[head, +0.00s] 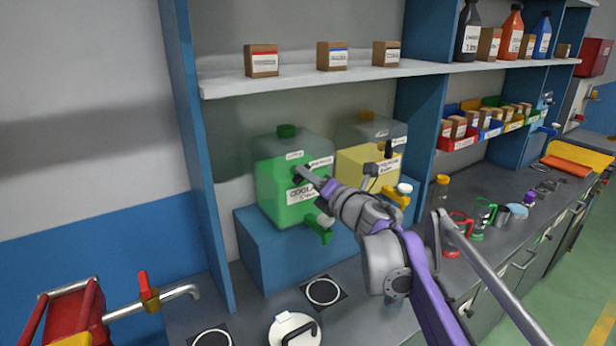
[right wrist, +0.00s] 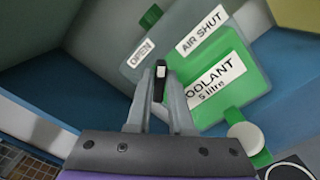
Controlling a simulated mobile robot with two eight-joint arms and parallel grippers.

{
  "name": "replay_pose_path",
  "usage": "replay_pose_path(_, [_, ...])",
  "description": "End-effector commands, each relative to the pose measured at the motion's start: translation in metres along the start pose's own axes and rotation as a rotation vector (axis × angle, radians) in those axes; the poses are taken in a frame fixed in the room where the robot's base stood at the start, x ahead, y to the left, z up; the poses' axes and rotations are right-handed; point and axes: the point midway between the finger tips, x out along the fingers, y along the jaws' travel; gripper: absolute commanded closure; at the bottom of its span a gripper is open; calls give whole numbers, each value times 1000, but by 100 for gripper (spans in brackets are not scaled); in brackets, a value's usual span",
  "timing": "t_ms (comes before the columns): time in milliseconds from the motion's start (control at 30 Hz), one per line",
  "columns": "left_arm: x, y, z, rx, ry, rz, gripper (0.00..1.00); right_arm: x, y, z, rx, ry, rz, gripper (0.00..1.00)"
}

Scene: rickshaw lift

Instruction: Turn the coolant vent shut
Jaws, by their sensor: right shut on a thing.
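The coolant container (head: 278,190) is a translucent tank with green liquid and a green cap (head: 286,131). It stands on a blue block on the bench. My right gripper (head: 303,173) reaches its front face from the right. In the right wrist view, the right gripper (right wrist: 159,80) is shut on the vent's small dark lever (right wrist: 159,70), which has a pale patch. The lever sits between the OPEN label (right wrist: 144,53) and the AIR SHUT label (right wrist: 202,34). The vent's base is hidden by the fingers. My left gripper is not in view.
A yellow container (head: 367,160) stands right of the coolant. A green tap (head: 318,228) juts out below my right gripper. A shelf (head: 300,80) with small boxes runs above. A white lidded pot (head: 294,328) and a red-handled pipe valve (head: 147,290) are in front.

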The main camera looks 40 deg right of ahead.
Motion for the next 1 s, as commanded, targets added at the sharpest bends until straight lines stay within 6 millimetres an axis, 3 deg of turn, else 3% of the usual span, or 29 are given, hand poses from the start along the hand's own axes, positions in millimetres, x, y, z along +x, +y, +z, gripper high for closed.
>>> replay_pose_path(500, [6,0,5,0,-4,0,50,0,-2,-1,462,2,1,100])
replay_pose_path(1000, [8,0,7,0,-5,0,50,0,-3,-2,681,2,1,100])
